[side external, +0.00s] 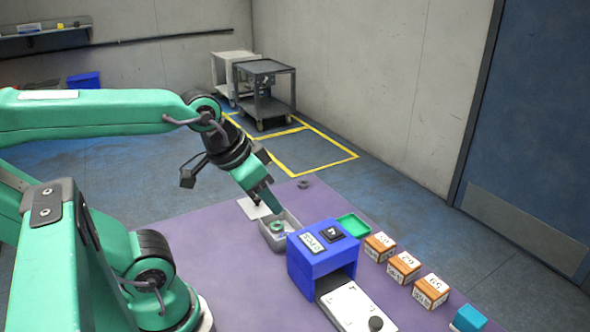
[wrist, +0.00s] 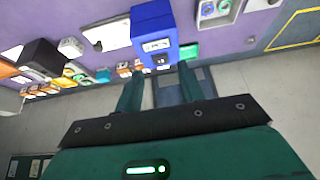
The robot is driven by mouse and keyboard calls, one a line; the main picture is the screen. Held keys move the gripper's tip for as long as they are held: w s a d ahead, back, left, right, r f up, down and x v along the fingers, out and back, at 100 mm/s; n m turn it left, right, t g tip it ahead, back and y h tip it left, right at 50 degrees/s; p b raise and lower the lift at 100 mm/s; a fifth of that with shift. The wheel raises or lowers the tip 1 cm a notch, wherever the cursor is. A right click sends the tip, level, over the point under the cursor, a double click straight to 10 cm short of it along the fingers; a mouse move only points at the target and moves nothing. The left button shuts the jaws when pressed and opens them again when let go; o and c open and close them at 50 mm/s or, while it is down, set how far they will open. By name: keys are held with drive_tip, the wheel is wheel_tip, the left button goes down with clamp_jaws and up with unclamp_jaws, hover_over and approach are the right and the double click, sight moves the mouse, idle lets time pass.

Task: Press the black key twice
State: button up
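The black key (side external: 332,233) sits on top of the blue box (side external: 308,265), beside a white label that seems to read "0 PCS". In the wrist view the blue box (wrist: 153,22) is at top centre, with the black key (wrist: 161,60) near its lower edge. My gripper (side external: 272,207) is tilted down over the grey tray, to the left of the blue box and apart from the key. In the wrist view the two green fingers of my gripper (wrist: 159,78) are spread with nothing between them. The key shows in the gap between the fingertips.
A white plate (side external: 352,305) with a dark knob extends in front. Purple table (side external: 240,285) is bare at front left.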

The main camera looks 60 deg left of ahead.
clamp_jaws()
idle(1.4)
